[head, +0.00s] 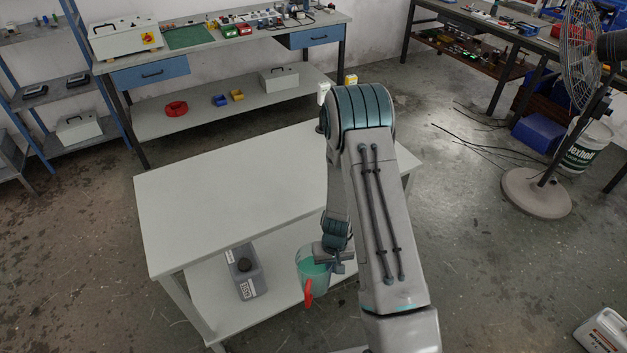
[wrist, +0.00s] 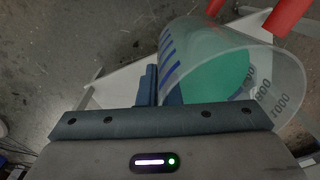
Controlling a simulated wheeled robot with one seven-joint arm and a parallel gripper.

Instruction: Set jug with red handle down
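The jug with the red handle (head: 313,267) is a translucent, greenish measuring jug. In the head view it is beside the end of my arm, at the front right of the white table. Its red handle (head: 308,291) points toward the camera. In the wrist view the jug (wrist: 275,68) fills the upper right, with blue marks and printed numbers on its wall. My gripper (head: 336,256) is at the jug's upper side and appears shut on its wall; in the wrist view its fingers (wrist: 152,84) are at the jug's left side. The jug's underside is hidden, so contact below is unclear.
The white table (head: 230,190) has a bare top and a lower shelf (head: 215,305). A fan (head: 537,190) stands at the right, and a white container (head: 603,332) is on the floor at lower right.

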